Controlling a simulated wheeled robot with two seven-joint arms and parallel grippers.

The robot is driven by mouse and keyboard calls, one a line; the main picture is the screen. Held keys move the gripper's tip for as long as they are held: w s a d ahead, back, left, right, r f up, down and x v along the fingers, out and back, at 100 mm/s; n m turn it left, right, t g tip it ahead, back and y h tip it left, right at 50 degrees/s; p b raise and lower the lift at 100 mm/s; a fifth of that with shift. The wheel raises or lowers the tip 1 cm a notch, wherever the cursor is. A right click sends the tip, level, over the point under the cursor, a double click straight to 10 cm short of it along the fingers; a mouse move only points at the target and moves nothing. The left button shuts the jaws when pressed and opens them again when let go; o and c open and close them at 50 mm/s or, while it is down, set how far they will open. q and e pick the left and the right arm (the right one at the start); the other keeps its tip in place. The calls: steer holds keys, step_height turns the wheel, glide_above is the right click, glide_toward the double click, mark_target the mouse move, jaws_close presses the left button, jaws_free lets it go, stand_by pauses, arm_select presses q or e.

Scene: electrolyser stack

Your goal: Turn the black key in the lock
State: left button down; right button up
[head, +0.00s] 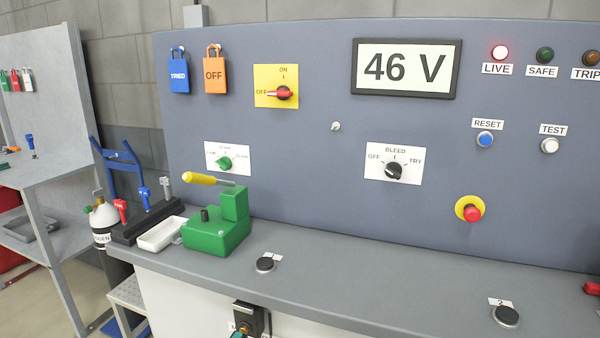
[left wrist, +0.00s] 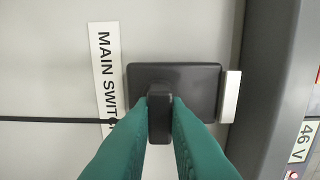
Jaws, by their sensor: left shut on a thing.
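In the left wrist view a black key (left wrist: 159,120) stands out of a black lock plate (left wrist: 200,88). The teal fingers of my left gripper (left wrist: 160,104) are shut on the key, one finger on each side. In the head view the black lock (head: 249,316) sits on the pale front below the counter edge, partly cut by the bottom of the picture. Just a bit of teal from my left gripper shows there at its lower left. The fingers hide part of the key. My right gripper is in neither view.
A label reading MAIN SWITCH (left wrist: 104,60) and a dark cable (left wrist: 50,119) lie left of the lock in the wrist view; a white block (left wrist: 231,97) is at its right. The grey counter (head: 380,285) overhangs the lock. A green device (head: 215,235) stands on it.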

arm_select(q)
steer(key=c, duration=1.3)
jaws_free()
steer(key=shift+c, duration=0.2)
steer(key=v, duration=1.2)
steer(key=s+a+f+m+g+y+p, duration=0.15)
steer(key=s+f, duration=0.25)
steer(key=f, duration=0.5)
steer(key=s+a+f+m+g+y, duration=0.1)
steer(key=s+a+f+m+g, duration=0.15)
steer(key=s+f, duration=0.4)
steer(key=s+a+f+m+g+y+p, duration=0.1)
steer(key=s+f+m+g+y, duration=0.15)
steer(key=f, duration=0.75)
steer(key=s+f+m+g, duration=0.3)
steer(key=s+f, duration=0.1)
steer(key=s, duration=0.6)
steer(key=s+d+f+m+g, duration=0.1)
steer(key=s+f+m+g, duration=0.2)
steer(key=s, duration=0.7)
steer(key=s+f+m+g+y+p, duration=0.1)
steer(key=s+f+m+g, duration=0.2)
steer(key=s+f, duration=0.4)
steer(key=s+m, duration=0.1)
steer(key=s, duration=0.2)
steer(key=shift+s+d+f, duration=0.2)
steer(key=shift+s+f, duration=0.05)
steer(key=shift+s, duration=0.05)
